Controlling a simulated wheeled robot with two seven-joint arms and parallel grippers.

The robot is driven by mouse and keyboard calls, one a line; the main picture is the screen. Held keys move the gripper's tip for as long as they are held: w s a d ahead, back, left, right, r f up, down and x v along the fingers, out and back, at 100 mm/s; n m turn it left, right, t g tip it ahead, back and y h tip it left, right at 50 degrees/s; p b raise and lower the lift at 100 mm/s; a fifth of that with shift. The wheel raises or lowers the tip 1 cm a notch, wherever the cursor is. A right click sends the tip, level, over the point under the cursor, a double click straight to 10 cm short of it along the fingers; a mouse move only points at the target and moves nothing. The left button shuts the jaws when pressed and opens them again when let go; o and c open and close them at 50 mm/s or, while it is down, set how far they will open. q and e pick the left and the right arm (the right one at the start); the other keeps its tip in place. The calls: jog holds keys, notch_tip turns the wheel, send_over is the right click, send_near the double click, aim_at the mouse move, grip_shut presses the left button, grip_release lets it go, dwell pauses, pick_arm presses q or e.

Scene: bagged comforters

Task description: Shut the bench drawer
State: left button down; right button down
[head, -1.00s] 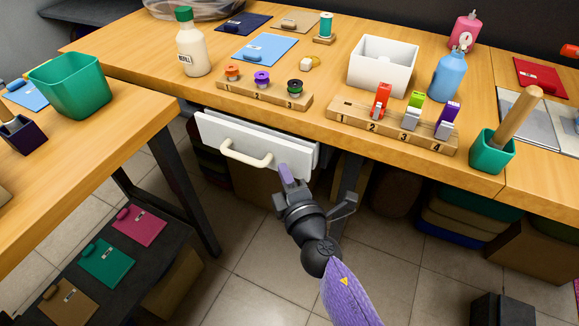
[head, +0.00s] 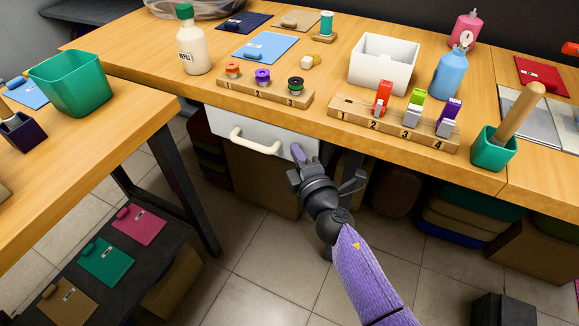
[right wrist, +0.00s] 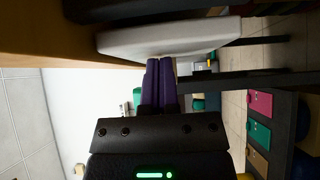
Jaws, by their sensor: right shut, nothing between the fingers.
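The bench drawer has a white front (head: 228,126) with a cream bar handle (head: 254,144). In the head view it sits close under the bench's front edge, and no open interior shows; I cannot tell whether it is fully flush. My right gripper (head: 298,153) is shut and empty, its purple fingertips at the right part of the drawer front, right of the handle. In the right wrist view the shut fingers (right wrist: 160,66) point at the white drawer front (right wrist: 165,38) and appear to touch it. My left gripper is not in view.
The wooden bench (head: 330,70) above holds a spool rack (head: 264,97), a stapler rack (head: 392,128), a white bin (head: 384,66) and bottles. A second table (head: 95,150) stands at the left. Stacked bagged goods (head: 450,225) lie under the bench.

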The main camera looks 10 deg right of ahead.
jog(key=shift+w+d+r, duration=0.1)
jog(key=shift+d+r, duration=0.1)
jog(key=shift+r, duration=0.05)
